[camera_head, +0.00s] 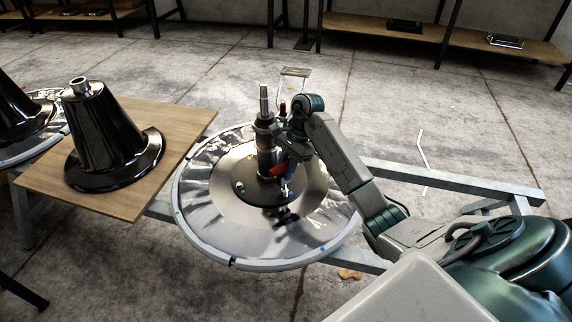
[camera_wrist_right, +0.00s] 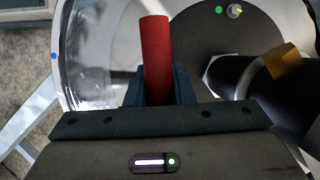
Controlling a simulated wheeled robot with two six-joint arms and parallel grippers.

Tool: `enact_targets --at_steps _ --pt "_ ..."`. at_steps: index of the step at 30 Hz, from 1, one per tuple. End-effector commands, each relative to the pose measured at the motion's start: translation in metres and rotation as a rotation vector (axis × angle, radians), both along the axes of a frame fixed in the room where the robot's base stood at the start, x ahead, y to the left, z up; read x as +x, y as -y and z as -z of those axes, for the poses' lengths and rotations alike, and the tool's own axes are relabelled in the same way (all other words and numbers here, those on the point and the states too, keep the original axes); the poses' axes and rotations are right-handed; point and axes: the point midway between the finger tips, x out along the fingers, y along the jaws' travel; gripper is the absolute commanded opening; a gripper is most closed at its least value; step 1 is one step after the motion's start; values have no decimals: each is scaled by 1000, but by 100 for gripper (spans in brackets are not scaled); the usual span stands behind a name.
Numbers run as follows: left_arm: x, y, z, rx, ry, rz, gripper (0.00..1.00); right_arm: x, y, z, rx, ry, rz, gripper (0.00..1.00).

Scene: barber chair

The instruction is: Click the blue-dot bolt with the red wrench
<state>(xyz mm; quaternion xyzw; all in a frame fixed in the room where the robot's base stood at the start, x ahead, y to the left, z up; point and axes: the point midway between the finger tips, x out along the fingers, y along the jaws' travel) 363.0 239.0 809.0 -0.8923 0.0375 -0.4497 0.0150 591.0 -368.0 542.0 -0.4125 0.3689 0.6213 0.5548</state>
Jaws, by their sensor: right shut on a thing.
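The round chair base (camera_head: 200,229) has a dark central disc (camera_head: 228,180) and an upright black post (camera_head: 265,150). My right gripper (camera_head: 284,166) is beside the post, above the disc. It is shut on the red wrench (camera_head: 279,169); in the right wrist view the wrench's red handle (camera_wrist_right: 156,55) stands between the fingers (camera_wrist_right: 159,88). The wrench's working end is hard to make out. A bolt (camera_wrist_right: 234,11) beside a green dot (camera_wrist_right: 218,10) shows on the disc. A blue dot (camera_head: 322,249) is on the base rim. I cannot make out the blue-dot bolt. My left gripper is out of view.
A black cone-shaped part (camera_head: 108,140) stands on a wooden board (camera_head: 185,125) at left. Another round base (camera_head: 38,145) is behind it. Metal frame rails (camera_head: 450,182) extend right. Shelves (camera_head: 455,40) stand at the back. The concrete floor behind the base is mostly open.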

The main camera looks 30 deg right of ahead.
Motion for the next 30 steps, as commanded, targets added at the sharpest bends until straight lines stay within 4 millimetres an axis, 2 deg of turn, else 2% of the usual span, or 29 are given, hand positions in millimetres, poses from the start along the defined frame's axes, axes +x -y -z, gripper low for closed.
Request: enact_targets --at_steps 6,13,24,30 --pt "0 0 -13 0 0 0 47 1 0 -3 0 0 -49 0" --pt "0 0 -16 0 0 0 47 0 0 -1 0 2 -63 0" --pt "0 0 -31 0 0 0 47 -2 0 -2 -1 2 292 0" --pt "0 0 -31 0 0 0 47 -2 0 -1 0 1 333 0"
